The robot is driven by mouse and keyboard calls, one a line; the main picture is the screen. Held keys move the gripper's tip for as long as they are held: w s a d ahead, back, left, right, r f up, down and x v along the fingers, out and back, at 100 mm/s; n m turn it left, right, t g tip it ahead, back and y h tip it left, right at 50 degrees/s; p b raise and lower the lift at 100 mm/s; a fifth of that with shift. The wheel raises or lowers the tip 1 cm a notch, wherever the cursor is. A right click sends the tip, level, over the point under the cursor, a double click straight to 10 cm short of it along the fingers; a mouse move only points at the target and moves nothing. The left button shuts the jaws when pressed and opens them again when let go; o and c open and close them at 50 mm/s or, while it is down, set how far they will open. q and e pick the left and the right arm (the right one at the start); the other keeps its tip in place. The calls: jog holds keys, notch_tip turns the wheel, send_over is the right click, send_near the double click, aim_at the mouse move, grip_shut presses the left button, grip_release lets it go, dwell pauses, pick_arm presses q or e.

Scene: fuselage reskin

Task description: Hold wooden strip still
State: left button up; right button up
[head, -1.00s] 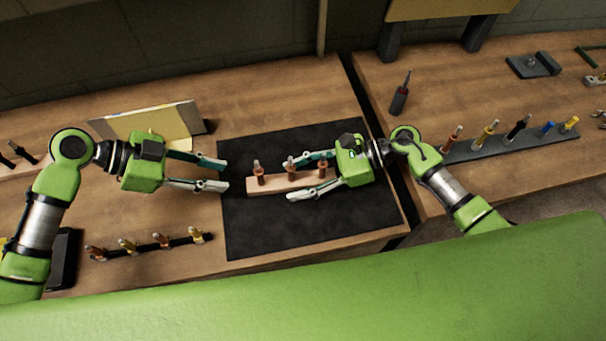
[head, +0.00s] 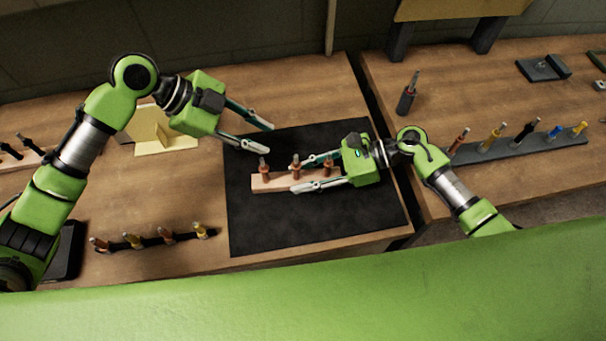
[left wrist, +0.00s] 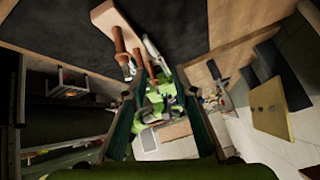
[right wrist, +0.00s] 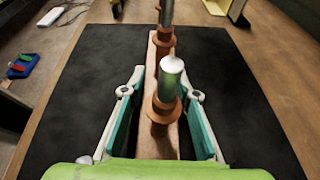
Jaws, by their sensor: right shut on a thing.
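The pale wooden strip (head: 281,183) lies on the black mat (head: 275,228), with three copper-coloured fasteners (head: 296,168) standing upright along it. My right gripper (head: 303,174) is shut on the strip from the right, one finger along each side, as the right wrist view of the strip (right wrist: 151,80) shows. My left gripper (head: 268,139) is open and empty, above and behind the strip's left end. The left wrist view shows the strip's bare end (left wrist: 103,14) and fasteners beyond its spread fingers.
A row of coloured fasteners (head: 155,239) lies at the front left. A yellowish angled panel (head: 150,128) stands behind on the left. A grey rack of tools (head: 520,144) and an upright tool (head: 408,93) are on the right table. The mat's front is clear.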

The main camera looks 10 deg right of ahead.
aim_at(261, 159)
pick_arm(q)
jog(key=s+m+y, duration=0.1)
jog(key=m+y, duration=0.1)
jog(key=m, duration=0.2)
jog(key=s+m+y, duration=0.1)
jog(key=m+y, duration=0.2)
jog(key=m, duration=0.1)
jog(key=s+d+m+y, duration=0.1)
jog(key=m+y, duration=0.2)
jog(key=m, duration=0.1)
jog(key=shift+s+r, duration=0.25)
jog(key=shift+s, duration=0.1)
jog(key=shift+s+a+f+m, duration=0.15)
jog(key=shift+a+m, duration=0.1)
jog(key=shift+m, duration=0.15)
jog(key=shift+a+f, duration=0.1)
jog(key=shift+f, duration=4.35)
grip_shut()
